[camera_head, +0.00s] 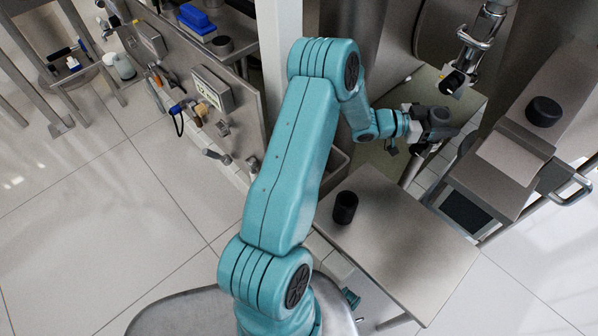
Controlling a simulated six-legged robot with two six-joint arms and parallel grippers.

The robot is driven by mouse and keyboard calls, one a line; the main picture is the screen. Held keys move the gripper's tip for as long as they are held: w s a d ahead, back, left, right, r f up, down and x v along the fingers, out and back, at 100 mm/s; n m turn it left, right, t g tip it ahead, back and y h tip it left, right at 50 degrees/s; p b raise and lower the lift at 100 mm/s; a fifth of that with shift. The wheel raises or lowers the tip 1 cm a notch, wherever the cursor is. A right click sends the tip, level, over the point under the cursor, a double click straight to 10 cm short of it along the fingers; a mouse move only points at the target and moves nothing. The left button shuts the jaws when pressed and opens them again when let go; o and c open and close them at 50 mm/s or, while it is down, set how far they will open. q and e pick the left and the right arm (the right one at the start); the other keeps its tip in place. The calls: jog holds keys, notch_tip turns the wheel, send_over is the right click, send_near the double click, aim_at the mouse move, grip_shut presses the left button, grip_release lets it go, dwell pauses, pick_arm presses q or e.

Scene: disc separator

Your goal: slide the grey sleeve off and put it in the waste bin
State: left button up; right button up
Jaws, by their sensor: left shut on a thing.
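My left gripper (440,124) is at the end of the teal arm, right of the picture's middle, by the tall steel machine. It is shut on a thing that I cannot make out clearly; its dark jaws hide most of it. I cannot tell the grey sleeve apart here. A metal fitting (470,58) with a dark, yellow-marked end hangs down just above and to the right of the gripper, seemingly apart from it. A grey open box (337,181) shows partly behind my arm; I cannot tell whether it is the waste bin. My right gripper is not in view.
A steel table (405,240) bears a black cup (345,207) near its left side. A steel cart (515,150) with a black round piece (543,111) stands at the right. A panel with valves and a display (212,88) is at the upper left. Tiled floor (130,220) at the left is clear.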

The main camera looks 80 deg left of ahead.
aim_at(447, 114)
pick_arm(q)
jog(key=shift+r+p, duration=1.25)
jog(key=shift+r, duration=1.55)
